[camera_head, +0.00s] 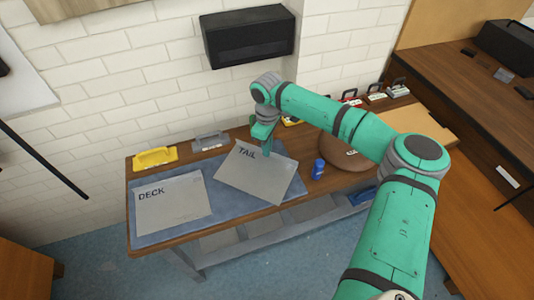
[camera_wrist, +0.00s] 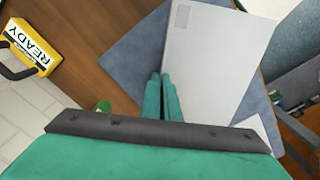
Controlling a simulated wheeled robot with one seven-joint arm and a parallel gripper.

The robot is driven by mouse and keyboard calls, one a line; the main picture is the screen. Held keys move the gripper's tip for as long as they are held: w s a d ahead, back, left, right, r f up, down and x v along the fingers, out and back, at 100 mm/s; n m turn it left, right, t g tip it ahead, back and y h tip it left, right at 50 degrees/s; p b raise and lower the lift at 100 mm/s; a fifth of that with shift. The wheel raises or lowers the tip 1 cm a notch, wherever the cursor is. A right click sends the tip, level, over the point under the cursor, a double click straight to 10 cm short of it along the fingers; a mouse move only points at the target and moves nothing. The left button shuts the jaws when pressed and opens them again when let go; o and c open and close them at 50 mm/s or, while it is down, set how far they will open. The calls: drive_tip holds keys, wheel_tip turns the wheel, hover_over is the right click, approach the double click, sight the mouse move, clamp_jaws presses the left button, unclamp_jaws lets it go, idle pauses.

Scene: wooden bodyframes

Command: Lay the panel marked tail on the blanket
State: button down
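The grey panel marked TAIL (camera_head: 256,176) is at the right part of the blue blanket (camera_head: 219,207), turned at an angle. Its lower right corner reaches near the table's front edge. My gripper (camera_head: 264,148) is at the panel's upper edge, beside the TAIL lettering. In the wrist view my fingers (camera_wrist: 166,90) are close together at the edge of the panel (camera_wrist: 215,65) and look shut on it. Whether the panel touches the blanket all over or is partly raised I cannot tell. The blanket (camera_wrist: 128,50) also shows beside the panel there.
A panel marked DECK (camera_head: 173,204) lies on the blanket's left part. A yellow holder (camera_head: 155,158) and a grey one (camera_head: 210,141) stand along the table's back. A blue can (camera_head: 318,169) and a round brown cushion (camera_head: 345,152) are to the right.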

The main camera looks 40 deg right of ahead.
drive_tip(key=shift+w+d+f, duration=0.15)
drive_tip(key=shift+w+f, duration=0.1)
drive_tip(key=shift+f, duration=1.45)
drive_tip(key=shift+f, duration=0.15)
drive_tip(key=c, duration=2.5)
unclamp_jaws()
drive_tip(key=shift+s+f, duration=0.1)
drive_tip(key=o, duration=0.5)
